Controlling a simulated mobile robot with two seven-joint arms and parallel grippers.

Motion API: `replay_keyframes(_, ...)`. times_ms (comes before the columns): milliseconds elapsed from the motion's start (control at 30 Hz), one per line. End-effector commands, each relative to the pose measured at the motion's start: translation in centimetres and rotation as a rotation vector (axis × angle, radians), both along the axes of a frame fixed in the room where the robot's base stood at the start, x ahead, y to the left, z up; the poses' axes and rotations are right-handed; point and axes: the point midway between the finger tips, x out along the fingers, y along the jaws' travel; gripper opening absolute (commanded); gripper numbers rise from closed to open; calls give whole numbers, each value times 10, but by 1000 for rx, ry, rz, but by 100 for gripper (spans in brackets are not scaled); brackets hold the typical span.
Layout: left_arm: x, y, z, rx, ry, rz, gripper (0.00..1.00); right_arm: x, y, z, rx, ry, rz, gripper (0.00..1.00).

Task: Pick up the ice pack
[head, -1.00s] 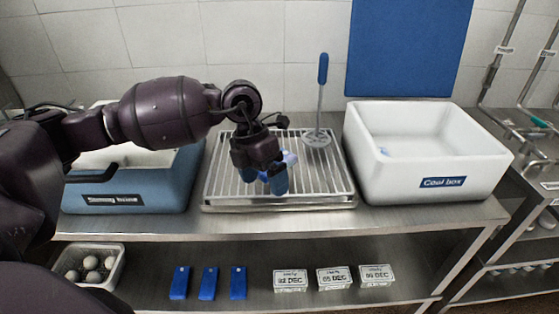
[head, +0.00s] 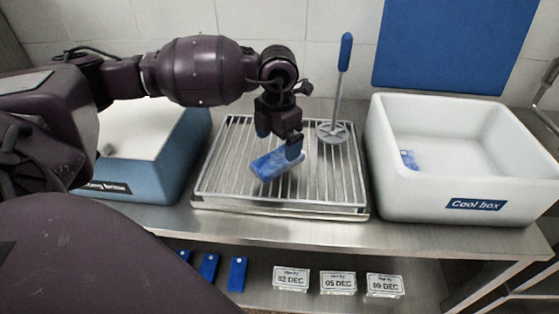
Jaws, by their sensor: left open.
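A blue, mottled block that looks like the ice pack (head: 275,165) lies at a slant on the wire rack (head: 225,165) in the middle of the counter. My left gripper (head: 279,146) points down just above it, with its blue-tipped fingers spread apart. The right fingertip overlaps the upper right end of the pack in the picture; I cannot tell whether they touch. The pack is not between closed fingers. My right gripper is not in view.
A white cool box (head: 455,190) stands right, with a small blue item (head: 408,160) inside. A blue-sided box (head: 175,165) stands left, partly behind my arm. A blue-handled masher-like tool (head: 343,75) stands at the rack's back right. Blue pieces (head: 237,274) and date-labelled tubs (head: 338,282) lie below.

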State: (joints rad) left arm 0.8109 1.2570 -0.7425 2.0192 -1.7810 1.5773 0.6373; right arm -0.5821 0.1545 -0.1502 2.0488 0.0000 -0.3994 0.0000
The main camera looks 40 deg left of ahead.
Motion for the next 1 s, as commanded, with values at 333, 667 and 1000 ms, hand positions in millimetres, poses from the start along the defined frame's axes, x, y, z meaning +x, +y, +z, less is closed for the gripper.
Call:
replay_keyframes(333,0,0,-29,-2,1,-2,94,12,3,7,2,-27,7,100)
replay_keyframes(667,1,0,-57,-1,-2,-1,94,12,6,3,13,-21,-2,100)
replay_keyframes(1000,1,0,-56,-1,-2,-1,61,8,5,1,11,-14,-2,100)
